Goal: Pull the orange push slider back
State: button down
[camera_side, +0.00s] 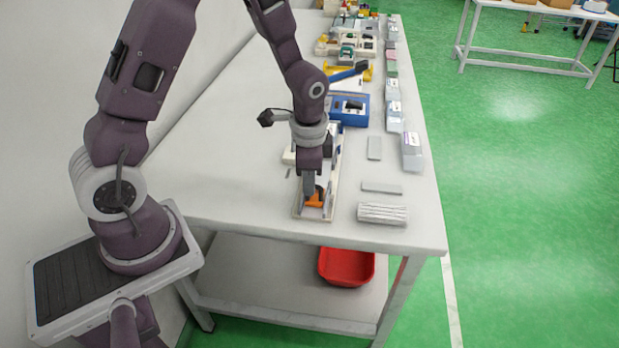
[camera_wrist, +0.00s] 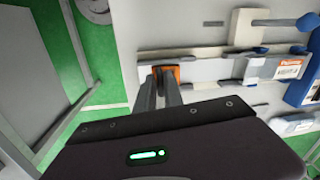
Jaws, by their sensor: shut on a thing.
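The orange push slider (camera_side: 314,200) sits at the near end of a pale, long narrow fixture (camera_side: 299,211) on the white table. In the wrist view the orange slider (camera_wrist: 175,72) shows just beyond my fingertips, at the left part of the fixture's rail (camera_wrist: 212,70). My gripper (camera_side: 309,188) points straight down at the slider and is shut on it. In the wrist view my gripper (camera_wrist: 165,75) has its fingers close together at the slider, and they cover part of it.
A blue device (camera_side: 352,108) stands behind the fixture. Flat grey pieces and a white stack (camera_side: 382,213) lie to the right. A red bin (camera_side: 346,267) sits on the shelf below. The table's near edge (camera_side: 300,236) is close to the fixture.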

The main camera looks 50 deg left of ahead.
jog(key=shift+s+d, duration=0.15)
jog(key=shift+d, duration=0.1)
jog(key=c, duration=1.6)
grip_release()
jog(key=shift+o, duration=0.7)
jog(key=shift+r, duration=0.15)
notch_tip(320, 180, up, 7)
jog(key=shift+s+d, duration=0.25)
